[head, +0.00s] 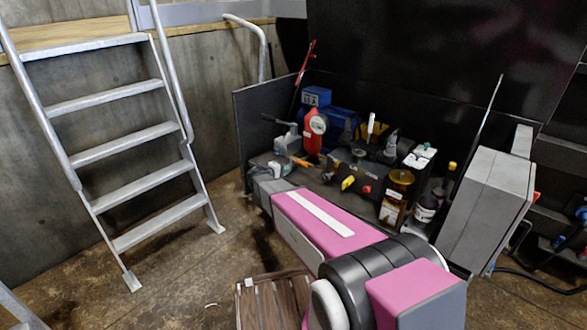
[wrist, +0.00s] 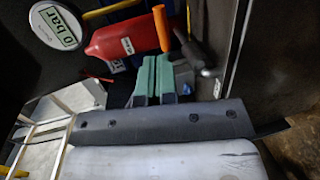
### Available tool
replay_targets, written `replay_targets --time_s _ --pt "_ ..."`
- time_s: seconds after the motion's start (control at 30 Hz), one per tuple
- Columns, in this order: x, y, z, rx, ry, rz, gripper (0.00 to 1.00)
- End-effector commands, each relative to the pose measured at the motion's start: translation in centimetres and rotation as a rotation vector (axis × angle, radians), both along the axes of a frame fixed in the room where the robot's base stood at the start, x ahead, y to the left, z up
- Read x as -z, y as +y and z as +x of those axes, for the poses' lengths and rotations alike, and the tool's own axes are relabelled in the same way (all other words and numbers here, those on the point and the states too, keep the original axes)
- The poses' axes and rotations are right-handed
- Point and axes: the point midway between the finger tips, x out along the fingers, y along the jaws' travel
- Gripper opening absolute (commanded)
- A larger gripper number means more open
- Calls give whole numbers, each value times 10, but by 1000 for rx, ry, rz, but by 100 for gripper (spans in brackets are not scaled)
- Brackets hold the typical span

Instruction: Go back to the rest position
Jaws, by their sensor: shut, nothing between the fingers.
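My gripper (wrist: 155,64) shows in the wrist view with its two green fingers together and nothing between them. Its fingertips point toward a red canister (wrist: 122,38) and an orange handle (wrist: 162,28); I cannot tell whether they touch anything. In the head view my pink and grey arm stretches from the lower right toward the left side of the cluttered workbench. The gripper end is small and hard to make out there.
The workbench holds a red device with a gauge (head: 313,130), a blue box (head: 317,97), an amber jar (head: 400,183) and several tools. A grey cabinet (head: 487,207) stands right. A metal ladder (head: 118,140) stands left. Brown floor between ladder and bench is clear.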

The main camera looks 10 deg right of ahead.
Motion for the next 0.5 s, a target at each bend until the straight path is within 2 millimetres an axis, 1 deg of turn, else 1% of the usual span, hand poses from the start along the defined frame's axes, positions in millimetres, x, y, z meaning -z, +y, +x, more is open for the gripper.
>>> replay_targets --time_s 0.03,0.1,0.3,0.43,0.5 --pt "-3 8 -8 -2 0 0 0" --pt "-5 17 -14 -3 0 0 0" --pt "-8 32 -24 -2 0 0 0" --pt "-8 30 -34 14 10 24 0" --pt "-7 23 -45 38 27 64 0"
